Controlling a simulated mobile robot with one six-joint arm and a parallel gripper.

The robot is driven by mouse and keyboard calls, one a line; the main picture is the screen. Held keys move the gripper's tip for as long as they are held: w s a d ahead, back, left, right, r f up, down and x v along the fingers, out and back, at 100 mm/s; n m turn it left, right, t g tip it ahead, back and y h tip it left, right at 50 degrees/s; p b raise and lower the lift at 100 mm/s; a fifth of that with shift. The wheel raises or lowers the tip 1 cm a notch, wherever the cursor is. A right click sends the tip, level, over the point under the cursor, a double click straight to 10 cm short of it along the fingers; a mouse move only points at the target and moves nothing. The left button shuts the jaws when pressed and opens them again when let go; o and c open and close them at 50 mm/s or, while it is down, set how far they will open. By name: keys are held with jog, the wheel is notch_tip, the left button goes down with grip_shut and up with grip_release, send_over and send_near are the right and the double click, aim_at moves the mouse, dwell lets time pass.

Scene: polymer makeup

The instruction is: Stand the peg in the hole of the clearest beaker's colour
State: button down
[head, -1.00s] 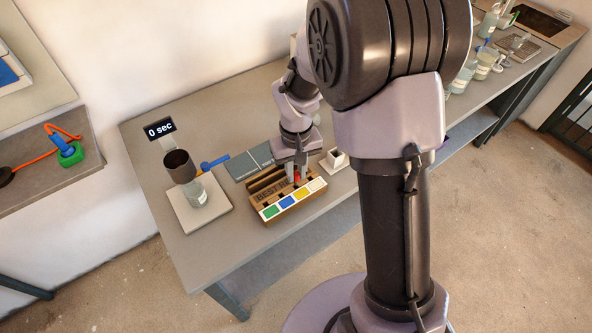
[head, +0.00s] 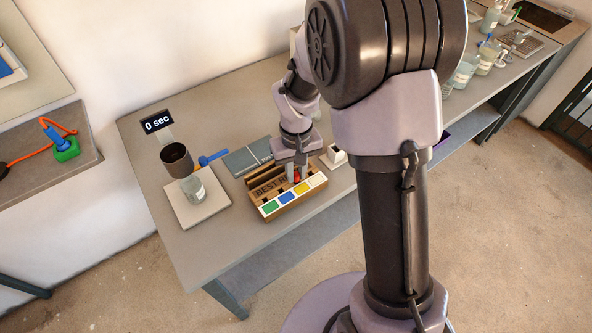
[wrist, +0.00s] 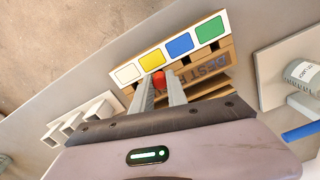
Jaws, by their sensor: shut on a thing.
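The red peg (wrist: 158,77) is upright between the two fingers of my gripper (wrist: 160,92), which is shut on it. It also shows as a small red spot in the head view (head: 297,177). The wooden block (head: 264,190) has a row of dark holes beside green (head: 270,207), blue (head: 287,198), yellow (head: 302,189) and white (head: 317,180) patches. The peg is at the hole row by the yellow patch (wrist: 151,60); I cannot tell whether its lower end is in the hole. Beakers (head: 466,70) with pale liquid stand at the far right, partly behind my arm.
A blue object (head: 213,157) lies behind. A white holder (head: 334,158) is close to the block's right.

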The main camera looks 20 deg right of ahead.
aim_at(296, 174)
jog(key=shift+f+b, duration=0.45)
jog(key=shift+f, duration=0.25)
jog(key=c, duration=1.2)
grip_release()
jog(key=shift+c, duration=0.2)
notch_tip(296, 174, up, 18)
jog(key=p, duration=0.7)
jog(key=shift+f, duration=0.25)
jog(key=s+a+r+m+t+y, duration=0.1)
jog(key=s+a+r+m+t, duration=0.1)
jog(key=s+r, duration=0.3)
jog(key=s+a+r+m+t+y+b, duration=0.1)
jog(key=s+r, duration=0.5)
jog(key=s, duration=0.8)
jog(key=a+m+t, duration=0.1)
jog(key=m+t, duration=0.1)
jog(key=shift+t, duration=0.4)
